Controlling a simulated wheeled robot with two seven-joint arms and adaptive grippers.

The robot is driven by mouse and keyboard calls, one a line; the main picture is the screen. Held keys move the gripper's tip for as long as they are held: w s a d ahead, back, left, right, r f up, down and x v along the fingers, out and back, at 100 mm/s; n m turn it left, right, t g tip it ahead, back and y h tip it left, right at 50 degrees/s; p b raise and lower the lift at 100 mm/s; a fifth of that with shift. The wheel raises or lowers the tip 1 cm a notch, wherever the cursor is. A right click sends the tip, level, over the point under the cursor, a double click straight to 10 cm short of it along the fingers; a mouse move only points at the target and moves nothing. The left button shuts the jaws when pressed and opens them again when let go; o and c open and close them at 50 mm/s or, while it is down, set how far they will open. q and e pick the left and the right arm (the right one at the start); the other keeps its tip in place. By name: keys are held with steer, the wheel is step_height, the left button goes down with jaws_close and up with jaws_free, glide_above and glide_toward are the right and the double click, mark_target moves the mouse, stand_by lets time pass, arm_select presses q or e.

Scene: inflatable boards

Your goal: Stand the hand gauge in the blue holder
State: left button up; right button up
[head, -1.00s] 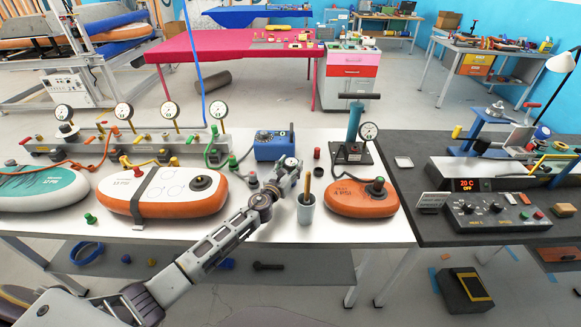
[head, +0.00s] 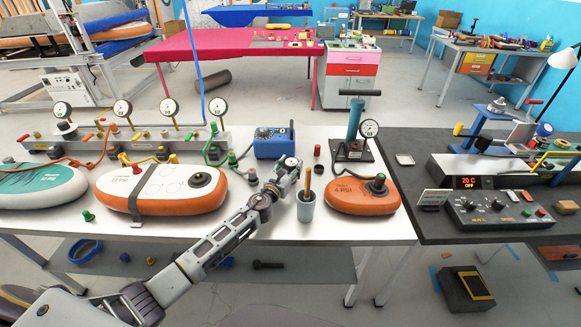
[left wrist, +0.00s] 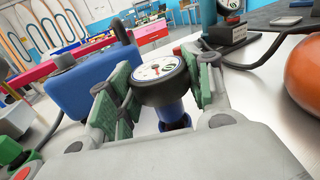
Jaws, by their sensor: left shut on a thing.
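The hand gauge (left wrist: 160,78), a round black-rimmed dial with a white face, is in the left wrist view between the green-padded fingers of my left gripper (left wrist: 162,92). The gripper is shut on it, with the face tipped up. A blue cylindrical part (left wrist: 172,113) shows just under the dial; I cannot tell whether it is the gauge's stem or the blue holder. My right gripper is out of view.
A blue box (head: 273,143) stands behind the gripper and also shows in the left wrist view (left wrist: 90,80). A grey cup (head: 306,208) with a brown stick, an orange board (head: 350,197) and a hand pump (head: 353,135) are to the right. A white-and-orange board (head: 150,200) lies left.

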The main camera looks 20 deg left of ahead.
arm_select(q)
steer(key=o, duration=1.2)
steer(key=shift+c, duration=0.2)
steer(key=shift+f, duration=0.1)
steer(key=shift+s, duration=0.15)
steer(key=shift+s+a, duration=0.3)
steer(key=shift+s, duration=1.6)
steer(key=shift+s+a, duration=0.25)
steer(key=shift+s, duration=1.7)
steer(key=shift+s+a, duration=0.3)
steer(key=shift+s, duration=1.6)
steer(key=shift+s, duration=0.1)
